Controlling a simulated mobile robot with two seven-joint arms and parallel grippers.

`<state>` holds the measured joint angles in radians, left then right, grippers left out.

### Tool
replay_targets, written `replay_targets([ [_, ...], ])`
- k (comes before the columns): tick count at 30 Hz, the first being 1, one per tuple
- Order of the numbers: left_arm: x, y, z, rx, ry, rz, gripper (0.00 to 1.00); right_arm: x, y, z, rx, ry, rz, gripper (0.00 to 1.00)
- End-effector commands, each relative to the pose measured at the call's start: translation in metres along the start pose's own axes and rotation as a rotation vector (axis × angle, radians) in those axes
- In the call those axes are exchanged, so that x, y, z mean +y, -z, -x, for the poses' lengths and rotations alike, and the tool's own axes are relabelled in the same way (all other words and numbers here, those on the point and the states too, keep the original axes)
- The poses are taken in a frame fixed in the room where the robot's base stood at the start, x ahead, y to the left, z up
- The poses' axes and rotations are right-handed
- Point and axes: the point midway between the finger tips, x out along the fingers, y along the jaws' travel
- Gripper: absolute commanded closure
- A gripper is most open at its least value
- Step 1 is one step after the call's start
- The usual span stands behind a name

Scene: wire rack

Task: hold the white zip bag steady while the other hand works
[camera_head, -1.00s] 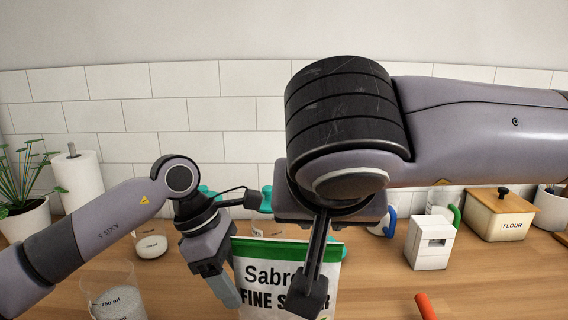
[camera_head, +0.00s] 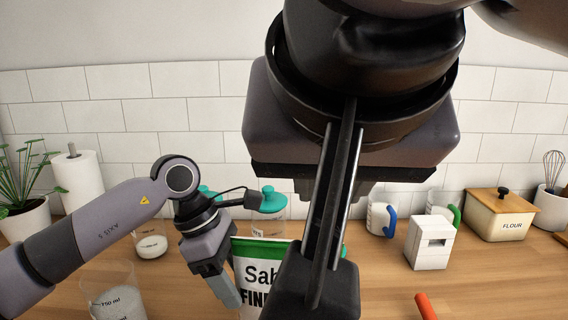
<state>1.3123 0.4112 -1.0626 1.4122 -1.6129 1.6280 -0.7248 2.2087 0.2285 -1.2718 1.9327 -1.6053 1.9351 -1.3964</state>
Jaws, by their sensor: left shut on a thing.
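The white zip bag (camera_head: 254,272) stands upright in the lower middle, with a green band along its top and dark print on its front. My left gripper (camera_head: 227,290) is at the bag's left edge, shut on it. My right gripper (camera_head: 318,285) is large and close to the camera, pointing down in front of the bag. It hides the bag's middle and most of its right side. I cannot tell whether its jaws are open or shut, or whether it touches the bag.
A measuring beaker (camera_head: 110,292) stands left of the bag, with a small glass (camera_head: 150,243) behind it. A teal-lidded jar (camera_head: 268,222) is behind the bag. To the right are a white block-shaped holder (camera_head: 428,243), a flour box (camera_head: 497,215) and a red-orange object (camera_head: 426,306).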

Motion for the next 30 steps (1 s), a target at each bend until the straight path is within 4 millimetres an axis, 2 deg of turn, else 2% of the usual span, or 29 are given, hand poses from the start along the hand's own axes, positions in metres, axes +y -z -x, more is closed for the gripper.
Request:
replay_targets([
  [8, 0.000, -0.001, 0.001, -0.002, 0.000, -0.002, 1.00, 0.000, 0.000, 0.002, -0.001, 0.000, -0.001, 0.72],
  [9, 0.000, -0.001, 0.001, -0.002, 0.000, -0.002, 0.26, 0.000, 0.000, 0.002, -0.001, 0.000, -0.001, 0.72],
  [11, 0.000, -0.001, 0.001, -0.001, 0.000, -0.002, 0.09, 0.000, 0.000, 0.002, -0.001, 0.000, -0.001, 0.72],
  [22, 0.000, 0.000, 0.006, 0.000, -0.002, -0.001, 0.09, 0.000, 0.000, 0.001, -0.001, 0.000, -0.001, 0.72],
  [26, 0.001, -0.001, 0.024, -0.001, -0.004, -0.001, 0.09, 0.000, 0.000, 0.001, -0.001, 0.000, -0.001, 0.72],
  [30, 0.001, 0.000, 0.055, -0.001, -0.006, 0.000, 0.09, 0.000, 0.000, 0.001, -0.001, 0.000, -0.001, 0.72],
])
